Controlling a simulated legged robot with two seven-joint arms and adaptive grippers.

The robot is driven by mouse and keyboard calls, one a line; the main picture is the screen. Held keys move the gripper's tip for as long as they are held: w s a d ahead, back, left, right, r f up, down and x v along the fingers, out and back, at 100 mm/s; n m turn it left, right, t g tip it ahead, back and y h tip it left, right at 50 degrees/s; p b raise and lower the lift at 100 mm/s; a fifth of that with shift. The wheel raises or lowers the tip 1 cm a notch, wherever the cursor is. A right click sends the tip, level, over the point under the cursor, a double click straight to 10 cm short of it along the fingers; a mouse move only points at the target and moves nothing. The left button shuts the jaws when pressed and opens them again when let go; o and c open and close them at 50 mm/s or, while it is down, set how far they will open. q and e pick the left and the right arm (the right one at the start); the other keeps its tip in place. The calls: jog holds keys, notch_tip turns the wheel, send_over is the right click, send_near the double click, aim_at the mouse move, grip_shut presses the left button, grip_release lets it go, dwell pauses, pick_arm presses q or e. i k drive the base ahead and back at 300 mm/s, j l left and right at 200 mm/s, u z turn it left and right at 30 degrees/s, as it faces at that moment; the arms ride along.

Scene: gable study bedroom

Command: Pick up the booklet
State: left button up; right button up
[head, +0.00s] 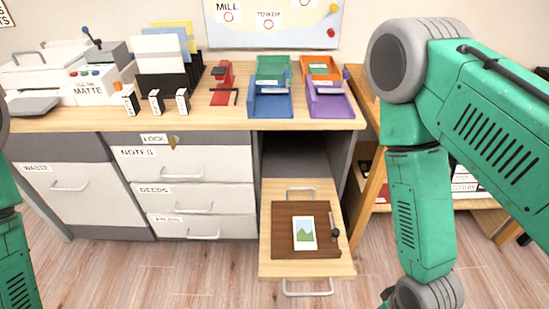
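A small white booklet or card (296,235) with a green and blue picture lies flat on a dark brown board (286,217). I cannot tell whether it has pages. The board rests on a pale wooden pull-out shelf (268,268) that sticks out of the desk's open right bay. My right arm hangs to the right of the shelf, and its gripper is below the picture. My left arm shows only at the left edge, and its gripper is out of view. Nothing covers the booklet.
A dark lever with a round knob (335,232) stands on the board's right side. Metal handles are behind the board (301,189) and on the shelf front (307,293). Coloured trays (270,106) stand on the desk above. A wooden stand (368,185) is close on the right.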

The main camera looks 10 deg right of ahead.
aim_at(304, 236)
jog(key=l+z, duration=0.45)
jog(key=l, duration=0.25)
jog(key=i+l+z, duration=0.1)
jog(key=l+z, duration=0.35)
jog(key=l, duration=0.2)
